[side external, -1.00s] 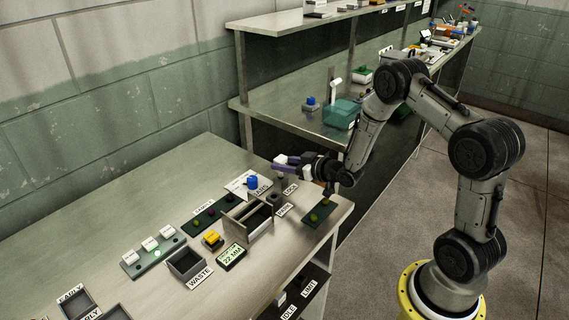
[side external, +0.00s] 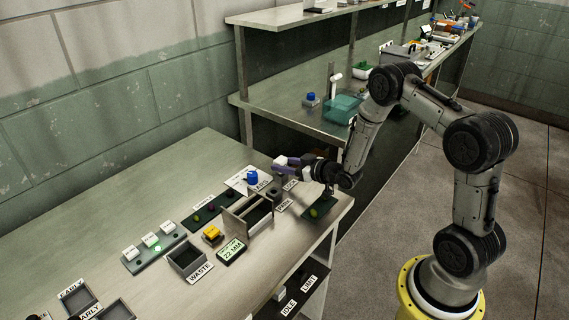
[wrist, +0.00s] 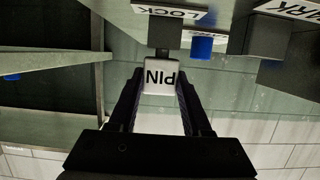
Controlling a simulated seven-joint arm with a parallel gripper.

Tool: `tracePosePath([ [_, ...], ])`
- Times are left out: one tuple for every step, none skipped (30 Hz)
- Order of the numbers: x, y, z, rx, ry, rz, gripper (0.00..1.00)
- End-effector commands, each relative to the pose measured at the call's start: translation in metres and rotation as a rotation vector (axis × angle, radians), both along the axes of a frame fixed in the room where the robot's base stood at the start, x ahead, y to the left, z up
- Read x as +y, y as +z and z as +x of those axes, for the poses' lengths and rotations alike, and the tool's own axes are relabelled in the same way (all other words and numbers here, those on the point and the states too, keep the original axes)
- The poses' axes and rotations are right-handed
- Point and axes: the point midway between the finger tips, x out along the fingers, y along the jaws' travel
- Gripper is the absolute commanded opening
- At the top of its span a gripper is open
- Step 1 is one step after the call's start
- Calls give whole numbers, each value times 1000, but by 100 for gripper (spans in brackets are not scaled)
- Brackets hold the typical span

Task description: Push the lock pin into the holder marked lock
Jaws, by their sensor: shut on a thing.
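My gripper (wrist: 160,85) is shut on the lock pin, a white block marked PIN (wrist: 161,78), with one finger on each side. In the wrist view a dark stem (wrist: 163,52) stands out from the block toward the grey holder (wrist: 170,20) marked LOCK. The stem's far end meets the holder's edge in the picture; I cannot tell whether it is inside. In the side view my gripper (side external: 284,165) is low over the right end of the bench, by the LOCK label (side external: 291,184). The pin is hard to make out there.
A holder marked MARK (wrist: 270,35) and a blue knob (wrist: 202,46) are close by in the wrist view. A divided bin (side external: 247,217), a green tray (side external: 322,207) and a 22 MM display (side external: 231,251) stand near.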

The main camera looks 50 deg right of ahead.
Motion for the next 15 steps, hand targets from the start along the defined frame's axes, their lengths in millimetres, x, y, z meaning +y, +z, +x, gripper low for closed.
tracePosePath([
  [0, -3, -1, 3, 0, 1, 0],
  [0, -3, -1, 3, 0, 1, 0],
  [0, -4, -1, 3, 0, 1, 0],
  [0, -4, -1, 2, 0, 1, 50],
  [0, -4, -1, 2, 0, 1, 56],
  [0, -4, -1, 3, 0, 1, 63],
  [0, -4, -1, 3, 0, 1, 68],
  [0, -5, -1, 4, 0, 1, 74],
  [0, -5, -1, 4, -1, 2, 81],
  [0, -5, -1, 5, -1, 2, 84],
  [0, -5, -1, 5, -1, 2, 84],
  [0, -5, -1, 5, -1, 2, 84],
  [0, -5, -1, 6, -1, 2, 84],
  [0, -5, -1, 6, -1, 2, 84],
  [0, -5, -1, 6, -1, 2, 84],
])
